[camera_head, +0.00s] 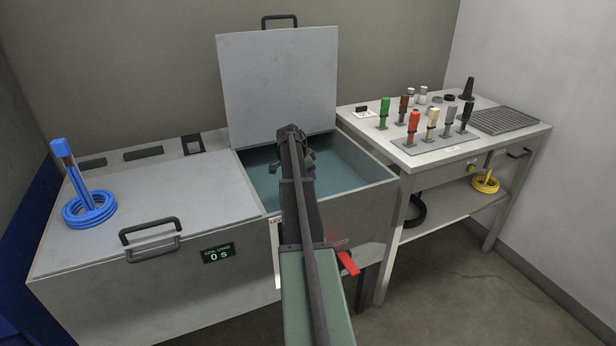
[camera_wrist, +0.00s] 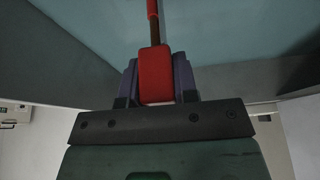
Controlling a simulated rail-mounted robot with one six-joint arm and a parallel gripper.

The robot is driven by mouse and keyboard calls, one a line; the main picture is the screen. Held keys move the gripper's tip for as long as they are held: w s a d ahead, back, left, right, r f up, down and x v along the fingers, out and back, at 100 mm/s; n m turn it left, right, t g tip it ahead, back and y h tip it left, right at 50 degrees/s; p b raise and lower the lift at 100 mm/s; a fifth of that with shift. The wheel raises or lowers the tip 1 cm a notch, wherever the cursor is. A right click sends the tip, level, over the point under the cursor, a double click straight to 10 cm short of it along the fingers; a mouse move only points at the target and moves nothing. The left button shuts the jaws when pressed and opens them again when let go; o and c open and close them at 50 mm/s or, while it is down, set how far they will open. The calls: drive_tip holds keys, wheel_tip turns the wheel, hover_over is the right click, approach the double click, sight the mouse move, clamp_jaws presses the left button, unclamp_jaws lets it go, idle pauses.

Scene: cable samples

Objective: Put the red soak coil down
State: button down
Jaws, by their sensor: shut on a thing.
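In the wrist view my gripper (camera_wrist: 155,92) is shut on the red handle (camera_wrist: 154,68) of the red soak coil. A brown stem (camera_wrist: 154,30) runs from the handle to a small red part at the top edge; the coil's rings are out of frame. Blue-green water (camera_wrist: 225,30) lies beyond it. In the head view my arm reaches over the open bath (camera_head: 348,170), and the dark end of the arm hides the held coil. The bath's lid (camera_head: 280,85) stands raised behind it.
A blue coil (camera_head: 88,212) with an upright handle stands on the closed left lid (camera_head: 165,200). The side table (camera_head: 530,132) at right holds several coloured handles and a grey rack (camera_head: 503,121). A yellow coil (camera_head: 486,183) lies on its lower shelf. A red lever (camera_head: 348,263) sticks out at the bath's front.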

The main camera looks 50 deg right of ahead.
drive_tip(key=c, duration=0.9)
unclamp_jaws()
drive_tip(key=shift+p+v, duration=5.8)
drive_tip(key=shift+v, duration=0.3)
drive_tip(key=a+n, duration=0.2)
drive_tip(key=a, duration=0.5)
drive_tip(key=w+a+n+t, duration=0.1)
drive_tip(key=a+n, duration=0.2)
drive_tip(key=a, duration=0.5)
drive_tip(key=w+a+n+y, duration=0.1)
drive_tip(key=a+n, duration=0.2)
drive_tip(key=a, duration=0.5)
drive_tip(key=shift+w+a+f, duration=0.1)
drive_tip(key=shift+a+f, duration=0.1)
drive_tip(key=shift+f, duration=0.15)
drive_tip(key=s+a+n+y, duration=0.1)
drive_tip(key=s+a+n, duration=0.3)
drive_tip(key=a, duration=0.7)
drive_tip(key=s+a+n+y, duration=0.1)
drive_tip(key=s+a+n, duration=0.3)
drive_tip(key=a, duration=0.7)
drive_tip(key=s+a+n+t+y, duration=0.1)
drive_tip(key=s+a+n, duration=0.3)
drive_tip(key=a+n, duration=0.3)
drive_tip(key=shift+s+a+f+n, duration=0.15)
drive_tip(key=shift+a+n, duration=0.05)
drive_tip(key=shift+a, duration=0.9)
drive_tip(key=shift+s+a+f+n, duration=0.1)
drive_tip(key=shift+s+a+n, duration=0.1)
drive_tip(key=shift+a, duration=0.9)
